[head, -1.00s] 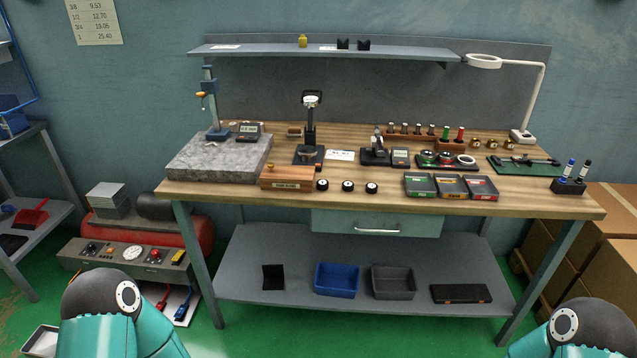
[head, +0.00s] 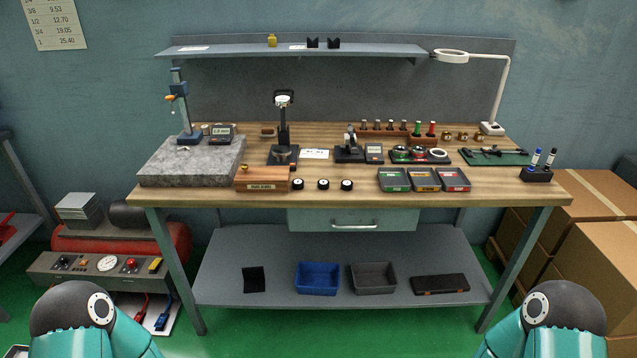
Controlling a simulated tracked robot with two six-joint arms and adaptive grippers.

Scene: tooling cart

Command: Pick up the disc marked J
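Three small dark discs with pale faces stand in a row near the front edge of the bench: a left disc (head: 298,184), a middle disc (head: 323,184) and a right disc (head: 347,184). Their markings are too small to read, so I cannot tell which is J. They sit between the wooden box and the coloured trays. My two teal arms show only at the bottom left and bottom right corners, below and in front of the bench. Neither gripper is in view.
The wooden bench (head: 460,193) carries a wooden box (head: 262,180), a granite plate (head: 190,160), a green-labelled tray (head: 394,181) and gauges behind the discs. A drawer (head: 352,219) is below. Cardboard boxes (head: 590,265) stand at right, a compressor (head: 120,240) at left.

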